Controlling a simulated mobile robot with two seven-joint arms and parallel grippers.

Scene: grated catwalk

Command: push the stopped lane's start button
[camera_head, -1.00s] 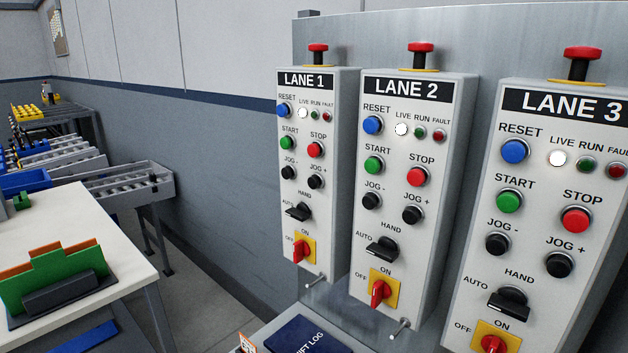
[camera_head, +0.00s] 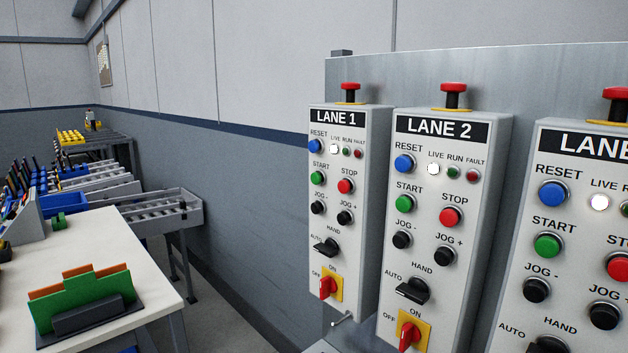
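Three control boxes stand side by side on a grey metal panel: Lane 1 (camera_head: 333,262), Lane 2 (camera_head: 470,130) and Lane 3 (camera_head: 575,205), which is cut off by the right edge. Each has a green start button: Lane 1's (camera_head: 317,178), Lane 2's (camera_head: 404,203) and Lane 3's (camera_head: 547,245). Red stop buttons show on Lane 1 (camera_head: 345,186) and Lane 2 (camera_head: 450,216). The live lamps of all three look white. The run lamps of Lane 1 (camera_head: 346,152) and Lane 2 (camera_head: 453,172) look dark green. Neither gripper is in view.
Red mushroom buttons (camera_head: 453,95) top the boxes. Rotary switches and red-yellow handles (camera_head: 409,334) stick out below. At left, a white table (camera_head: 135,255) holds a green and orange file holder (camera_head: 85,300). Roller conveyors (camera_head: 160,212) run behind it along the wall.

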